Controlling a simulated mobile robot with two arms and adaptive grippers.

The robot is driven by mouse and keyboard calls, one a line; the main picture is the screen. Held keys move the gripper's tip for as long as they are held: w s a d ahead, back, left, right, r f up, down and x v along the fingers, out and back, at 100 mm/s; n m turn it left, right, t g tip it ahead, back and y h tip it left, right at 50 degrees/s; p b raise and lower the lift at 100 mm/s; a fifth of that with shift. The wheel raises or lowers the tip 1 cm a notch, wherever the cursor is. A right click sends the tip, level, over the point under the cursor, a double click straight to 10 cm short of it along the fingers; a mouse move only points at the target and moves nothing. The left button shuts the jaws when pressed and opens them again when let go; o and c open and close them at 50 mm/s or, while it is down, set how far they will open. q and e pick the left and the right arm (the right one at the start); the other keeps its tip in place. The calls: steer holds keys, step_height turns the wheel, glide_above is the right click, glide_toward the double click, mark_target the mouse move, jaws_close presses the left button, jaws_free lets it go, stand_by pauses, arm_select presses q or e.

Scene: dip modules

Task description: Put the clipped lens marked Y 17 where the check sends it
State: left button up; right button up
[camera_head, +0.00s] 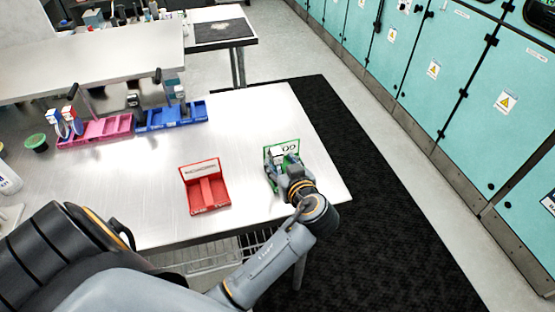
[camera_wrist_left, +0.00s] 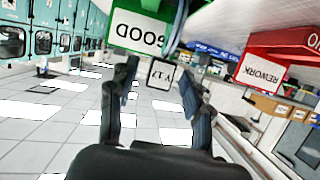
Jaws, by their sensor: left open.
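My left gripper (camera_head: 283,168) is at the green tray (camera_head: 290,146) near the table's right end. In the left wrist view its two fingers (camera_wrist_left: 158,82) are open, with a gap on either side of a white tag (camera_wrist_left: 160,74) whose inverted marking appears to read Y 17. The tag is at the green tray, whose sign reads GOOD (camera_wrist_left: 138,30). A thin curved rim (camera_wrist_left: 180,22), probably the lens, shows beside the tag; most of it is hidden. The red tray (camera_head: 205,190) stands left of the green one; its sign reads REWORK (camera_wrist_left: 262,72). My right gripper is not in view.
A pink tray (camera_head: 105,130) and a blue tray (camera_head: 170,118) stand at the back left; lenses with clips (camera_head: 65,123) stand at the pink one. A green-rimmed dark bowl (camera_head: 37,143) is at the far left. The table between the back trays and the red tray is clear.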

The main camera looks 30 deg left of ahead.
arm_select(q)
steer(key=b+v, duration=0.1)
steer(key=v, duration=0.7)
steer(key=shift+b, duration=0.35)
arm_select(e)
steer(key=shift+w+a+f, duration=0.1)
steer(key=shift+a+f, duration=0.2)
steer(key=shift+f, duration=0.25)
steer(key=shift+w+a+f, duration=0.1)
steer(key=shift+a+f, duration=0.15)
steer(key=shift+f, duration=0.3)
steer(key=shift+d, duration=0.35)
